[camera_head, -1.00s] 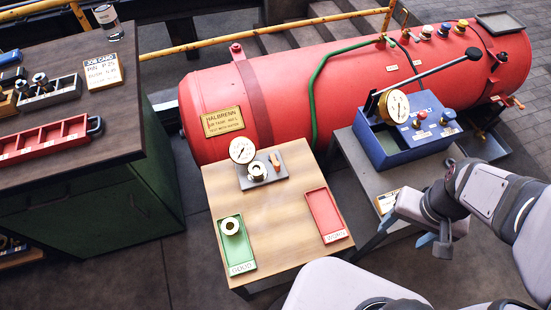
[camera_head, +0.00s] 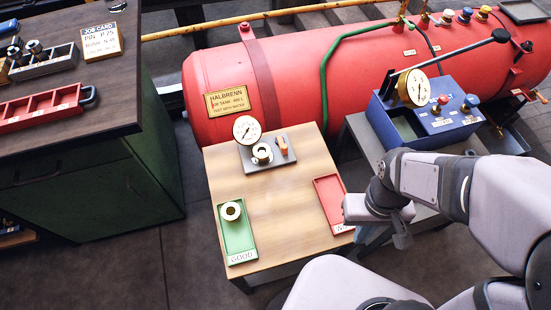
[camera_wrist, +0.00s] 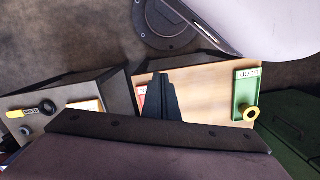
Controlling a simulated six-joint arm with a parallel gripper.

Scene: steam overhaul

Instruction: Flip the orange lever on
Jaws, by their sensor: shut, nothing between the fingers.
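The small orange lever (camera_head: 283,147) stands on a dark plate (camera_head: 250,162) at the back of the wooden table, right of a round brass fitting (camera_head: 262,153) and a white gauge (camera_head: 246,129). My gripper is toward the right front of that table in the head view, where its fingers cannot be made out. In the wrist view my gripper (camera_wrist: 158,78) shows as a dark shape with its fingers together and empty, in front of the wooden table top. It is well apart from the lever, which I cannot make out in the wrist view.
A green tray (camera_head: 238,243) marked GOOD holds a ring (camera_head: 231,211). A red tray (camera_head: 327,190), partly behind my arm, lies at the table's right. A blue pump box (camera_head: 440,135) with a long black handle (camera_head: 450,57) stands right. The red tank (camera_head: 290,80) lies behind. The table middle is clear.

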